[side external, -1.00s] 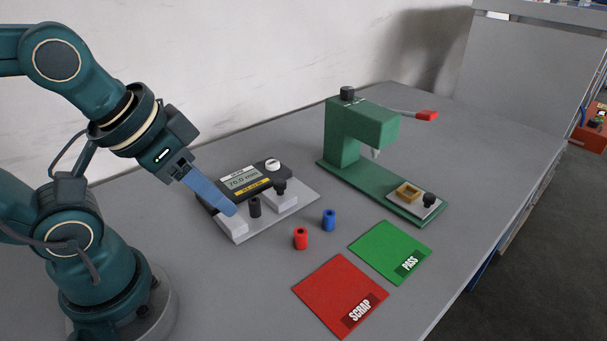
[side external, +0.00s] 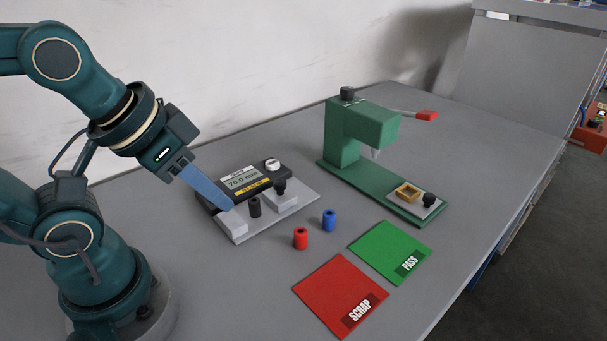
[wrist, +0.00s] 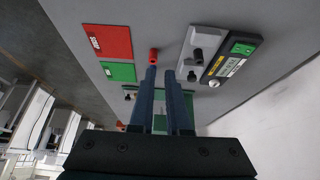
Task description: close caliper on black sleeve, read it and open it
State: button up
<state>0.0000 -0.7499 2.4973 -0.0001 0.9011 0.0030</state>
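The black sleeve (side external: 255,207) stands upright in the gap between the caliper's fixed block and its sliding jaw; it also shows in the wrist view (wrist: 198,55). The caliper (side external: 241,184) has a display that seems to read 70.0 mm. Its sliding jaw (side external: 283,201) carries a black knob (side external: 280,187) and stands apart from the sleeve. My gripper (side external: 232,209) appears over the left block in the side view, left of the sleeve. In the wrist view, my gripper (wrist: 159,70) has a gap between its blue fingers and holds nothing.
A red sleeve (side external: 300,239) and a blue sleeve (side external: 329,220) stand in front of the caliper. The red SCRAP mat (side external: 335,285) and green PASS mat (side external: 385,248) lie nearer the front edge. A green press (side external: 345,140) with a red-tipped lever stands to the right.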

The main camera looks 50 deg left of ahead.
jog(key=shift+t, duration=0.4)
jog(key=w+r, duration=0.2)
jog(key=w, duration=0.1)
jog(key=w+r, duration=0.1)
jog(key=r, duration=0.1)
jog(key=shift+w+a, duration=0.15)
jog(key=shift+a, duration=0.1)
grip_shut()
jog(key=n+g+y, duration=0.1)
jog(key=n+g, duration=0.2)
send_over(287, 189)
jog(key=w, duration=0.1)
notch_tip(287, 189, down, 7)
jog(key=x, duration=0.8)
jog(key=shift+w+a+f, duration=0.2)
jog(key=shift+f, duration=0.15)
jog(key=shift+s+d+r, duration=0.1)
jog(key=shift+s+d, duration=0.15)
jog(key=shift+s, duration=0.7)
jog(key=shift+s+d, duration=0.25)
jog(key=shift+s, duration=0.65)
jog(key=shift+s, duration=0.1)
